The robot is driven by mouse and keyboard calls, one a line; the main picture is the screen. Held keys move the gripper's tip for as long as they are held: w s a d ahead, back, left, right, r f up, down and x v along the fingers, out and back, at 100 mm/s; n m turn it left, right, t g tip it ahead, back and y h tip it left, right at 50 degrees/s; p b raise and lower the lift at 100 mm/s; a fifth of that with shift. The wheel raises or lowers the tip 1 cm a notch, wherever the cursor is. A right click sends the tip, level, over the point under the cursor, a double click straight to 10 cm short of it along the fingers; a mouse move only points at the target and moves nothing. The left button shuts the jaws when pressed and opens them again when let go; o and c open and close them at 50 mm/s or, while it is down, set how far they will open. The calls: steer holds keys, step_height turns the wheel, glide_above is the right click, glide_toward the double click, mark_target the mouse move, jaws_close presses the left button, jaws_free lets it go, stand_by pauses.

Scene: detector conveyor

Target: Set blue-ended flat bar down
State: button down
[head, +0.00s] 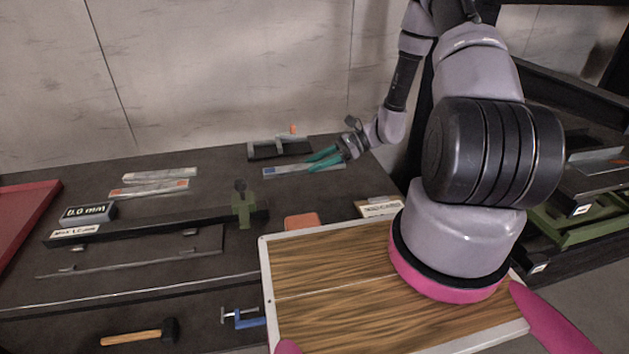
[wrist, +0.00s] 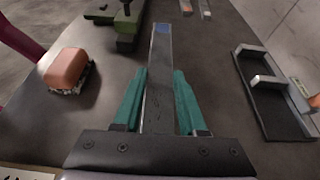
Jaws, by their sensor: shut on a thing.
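The blue-ended flat bar (head: 300,169) is a thin grey strip with its blue end to the left, at the back right of the dark bench. In the wrist view the bar (wrist: 159,85) runs straight away from me, blue end far. My gripper (head: 324,158) has teal fingers at the bar's right part. In the wrist view the gripper (wrist: 158,88) has one finger on each side of the bar and is shut on it. The bar lies low over the bench top; I cannot tell whether it touches. Its near end is hidden by the gripper body.
A black tray (head: 265,154) stands just behind the bar. Two flat bars, one plain-looking (head: 160,175) and one orange-marked (head: 150,189), lie left. A green carriage (head: 243,207), an orange block (head: 301,221) and a 0.0 mm display (head: 87,212) are nearer. Bare bench lies left of the bar.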

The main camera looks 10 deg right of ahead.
mark_target(316, 187)
steer(key=shift+f, duration=3.1)
steer(key=shift+f, duration=0.15)
steer(key=shift+c, duration=2.3)
jaws_free()
